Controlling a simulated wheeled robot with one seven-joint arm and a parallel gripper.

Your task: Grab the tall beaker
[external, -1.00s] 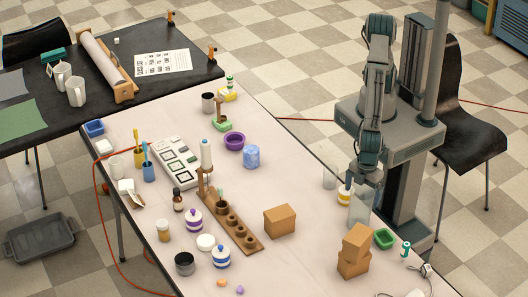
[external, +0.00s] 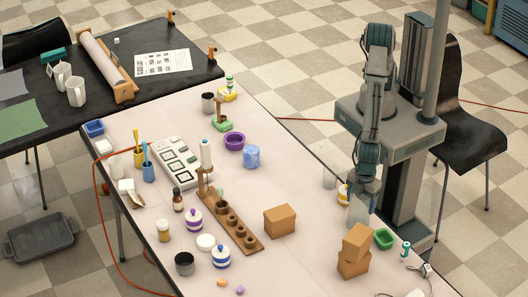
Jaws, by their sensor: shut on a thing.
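The tall beaker (external: 358,212) is clear, greyish glass and stands near the right edge of the pale table. My gripper (external: 362,198) points down over it and is shut on it near the top. The fingers and the beaker's rim overlap, so the exact contact is hard to see. The beaker looks upright. I cannot tell whether its base touches the table.
A smaller clear glass (external: 329,180) and a yellow-and-white jar (external: 343,194) stand close behind the beaker. Another box (external: 280,220) lies to the left, with clear tabletop between.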

